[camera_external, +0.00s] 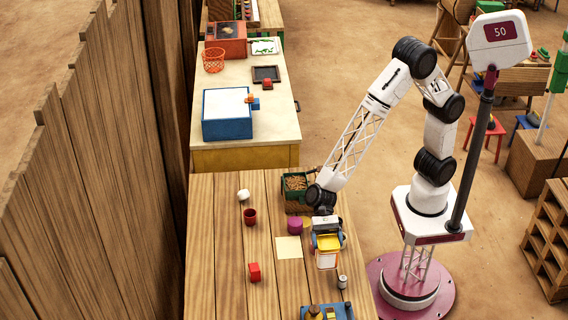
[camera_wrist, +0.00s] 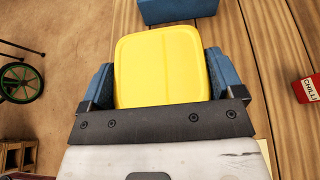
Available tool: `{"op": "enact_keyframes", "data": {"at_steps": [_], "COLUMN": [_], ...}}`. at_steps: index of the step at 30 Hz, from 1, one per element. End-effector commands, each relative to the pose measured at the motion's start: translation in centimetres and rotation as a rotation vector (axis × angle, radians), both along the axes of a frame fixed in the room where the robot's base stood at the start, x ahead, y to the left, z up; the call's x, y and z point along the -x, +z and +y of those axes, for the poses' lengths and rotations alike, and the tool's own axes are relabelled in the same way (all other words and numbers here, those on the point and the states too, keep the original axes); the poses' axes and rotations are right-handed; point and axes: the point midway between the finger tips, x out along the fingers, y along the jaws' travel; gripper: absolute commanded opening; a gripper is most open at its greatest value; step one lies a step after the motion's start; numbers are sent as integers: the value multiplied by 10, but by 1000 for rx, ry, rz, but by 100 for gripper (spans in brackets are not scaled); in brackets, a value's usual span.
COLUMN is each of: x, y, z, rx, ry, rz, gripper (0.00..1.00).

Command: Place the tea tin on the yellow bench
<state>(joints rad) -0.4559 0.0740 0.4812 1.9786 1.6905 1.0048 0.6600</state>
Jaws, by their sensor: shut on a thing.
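My gripper (camera_external: 327,232) is shut on a squarish box with a yellow lid (camera_external: 328,242) and a pale front, over the right side of the plank table. In the wrist view the yellow lid (camera_wrist: 162,66) sits between my gripper's blue fingers (camera_wrist: 160,78). No lettering shows on it, so I cannot confirm that it is the tea tin. Its height above the planks is unclear. The yellow bench (camera_external: 245,158), with a yellow front and cream top, stands beyond the plank table, at upper middle.
On the bench are a blue box (camera_external: 227,128), a dark tray (camera_external: 266,73) and an orange basket (camera_external: 213,60); its front-right top is clear. The plank table (camera_external: 215,260) holds a green crate (camera_external: 296,205), a purple cylinder (camera_external: 295,226) and a red chilli box (camera_wrist: 305,89). A wooden fence (camera_external: 90,170) stands left.

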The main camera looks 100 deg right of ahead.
Motion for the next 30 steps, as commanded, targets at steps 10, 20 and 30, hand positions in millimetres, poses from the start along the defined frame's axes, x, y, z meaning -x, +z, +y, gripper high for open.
{"op": "enact_keyframes", "data": {"at_steps": [10,20,30], "x": [0,-17,-51], "y": [66,89,90], "z": [0,-27,-92], "rx": [-2,0,0], "ry": [1,-43,-138], "rz": [-4,1,0], "gripper": [56,56,56]}}
